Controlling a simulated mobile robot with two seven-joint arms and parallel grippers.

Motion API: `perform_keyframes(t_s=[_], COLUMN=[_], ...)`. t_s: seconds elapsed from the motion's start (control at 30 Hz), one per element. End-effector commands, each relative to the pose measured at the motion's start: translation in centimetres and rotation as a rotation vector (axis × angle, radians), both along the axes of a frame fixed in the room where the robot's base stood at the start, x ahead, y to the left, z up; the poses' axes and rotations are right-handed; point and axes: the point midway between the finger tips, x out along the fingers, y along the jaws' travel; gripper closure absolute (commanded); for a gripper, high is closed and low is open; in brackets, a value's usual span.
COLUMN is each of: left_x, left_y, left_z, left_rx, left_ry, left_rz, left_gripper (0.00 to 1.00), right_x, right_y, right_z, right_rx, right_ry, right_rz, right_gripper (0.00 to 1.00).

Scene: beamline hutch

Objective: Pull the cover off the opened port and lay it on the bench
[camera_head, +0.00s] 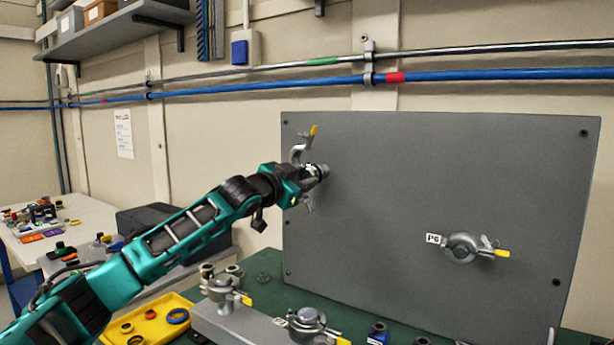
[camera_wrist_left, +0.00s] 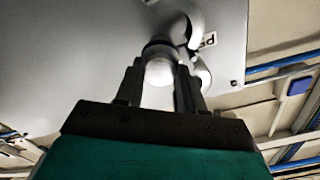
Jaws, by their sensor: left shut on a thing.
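The grey upright panel (camera_head: 400,180) carries a port with a clamp (camera_head: 298,152) hanging open, its yellow-handled arm swung up. My left gripper (camera_head: 308,177) reaches this port from the left. In the left wrist view, the fingers of my left gripper (camera_wrist_left: 160,88) are shut on the pale round cover (camera_wrist_left: 160,71). The green bench (camera_head: 262,265) lies below. My right gripper is out of view.
A second clamped port (camera_head: 462,247), labelled P6, is on the panel's right. Clamped fittings (camera_head: 228,289) (camera_head: 306,322) sit on a grey block on the bench. A yellow tray (camera_head: 150,328) with rings is at front left. A patch of bench below the panel is clear.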

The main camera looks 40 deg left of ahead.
Motion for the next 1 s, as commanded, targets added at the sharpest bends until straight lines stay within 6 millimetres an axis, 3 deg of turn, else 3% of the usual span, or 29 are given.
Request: perform_keyframes(t_s=[1.0], left_x=[-1.3], left_y=[0.0], left_z=[-0.1], left_rx=[-0.001], left_ry=[0.000], left_rz=[0.001], left_gripper=[0.99], right_x=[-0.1], right_y=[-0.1], right_z=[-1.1], right_rx=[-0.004], right_ry=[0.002], right_rz=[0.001], right_gripper=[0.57])
